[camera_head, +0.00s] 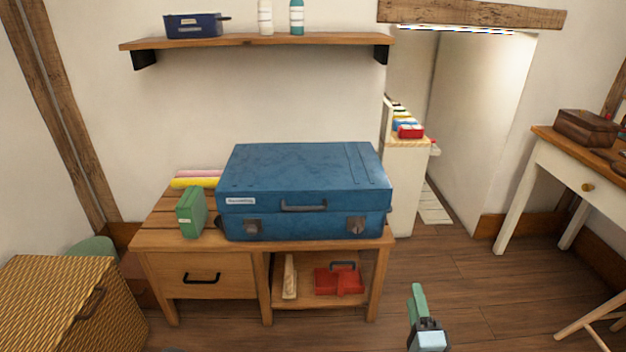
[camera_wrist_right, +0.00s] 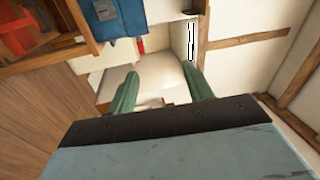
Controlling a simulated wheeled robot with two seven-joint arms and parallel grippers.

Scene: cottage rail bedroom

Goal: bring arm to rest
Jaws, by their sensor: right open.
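My right gripper (camera_head: 417,300) is at the lower right of the middle in the head view, above the wooden floor and in front of the low bench's right end. In the right wrist view its two green fingers (camera_wrist_right: 156,92) stand apart with nothing between them. My left gripper is not in the head view. A blue suitcase (camera_head: 300,170) lies closed on the wooden bench (camera_head: 160,240), apart from the right gripper. Its corner also shows at the top of the right wrist view (camera_wrist_right: 115,20).
A green box (camera_head: 191,213) stands left of the suitcase. The bench shelf holds a red object (camera_head: 338,282). A wicker basket (camera_head: 50,300) is at lower left. A desk (camera_head: 555,165) with a brown case (camera_head: 587,127) is at right. The floor between bench and desk is clear.

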